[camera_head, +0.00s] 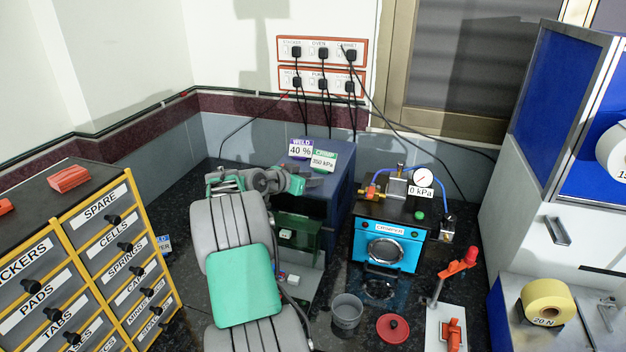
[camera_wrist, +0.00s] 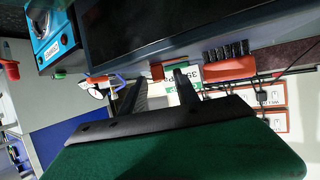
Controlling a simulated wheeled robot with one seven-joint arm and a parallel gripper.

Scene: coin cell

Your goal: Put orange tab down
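In the wrist view, a small orange tab (camera_wrist: 157,72) shows at the edge of a dark blue box, between and just beyond my gripper's fingertips (camera_wrist: 156,80). The two black fingers are spread with a gap on each side of the tab. I cannot tell whether a finger touches it or what it rests on. In the head view, my gripper (camera_head: 312,182) is at the near side of the dark blue box (camera_head: 345,185), beside the white and green cards. The tab does not show clearly there.
A blue-fronted crimper (camera_head: 388,248) with a gauge stands right of the box. An orange-handled lever (camera_head: 462,262), a grey cup (camera_head: 347,312) and a red lid (camera_head: 393,328) are in front. A drawer cabinet (camera_head: 100,250) is left. Plugs and cables hang on the wall behind.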

